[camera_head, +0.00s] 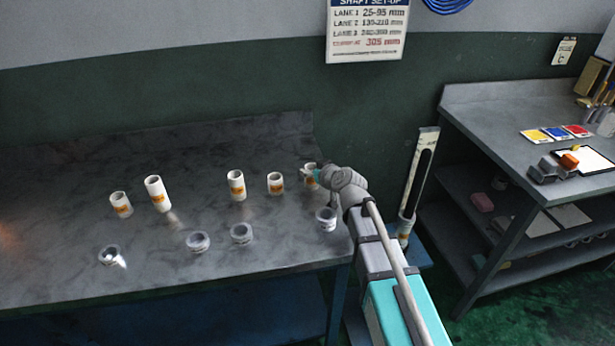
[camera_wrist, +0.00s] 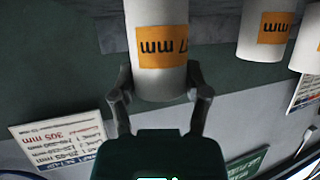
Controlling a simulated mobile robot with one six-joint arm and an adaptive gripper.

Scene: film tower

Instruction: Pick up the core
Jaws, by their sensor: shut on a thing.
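Several white cylindrical cores with orange labels stand on the grey table (camera_head: 60,220) in the head view. The rightmost core (camera_head: 311,174) is partly hidden behind my gripper (camera_head: 312,176). In the wrist view, which appears upside down, this white core (camera_wrist: 158,80) sits between the two fingers of my gripper (camera_wrist: 160,90), with its orange label reading "mm". The fingers are shut on the core near its end. I cannot tell whether the core touches the table. Other cores stand to its left: one close by (camera_head: 275,183), one further left (camera_head: 236,185), a taller one (camera_head: 157,193) and a tilted-looking one (camera_head: 121,204).
Several short grey-white rings (camera_head: 198,242) lie along the table's front, one (camera_head: 326,218) just below my arm. A slotted upright stand (camera_head: 418,185) is right of the table. A shelved bench (camera_head: 480,110) stands far right. A lane sign (camera_head: 367,30) hangs on the wall.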

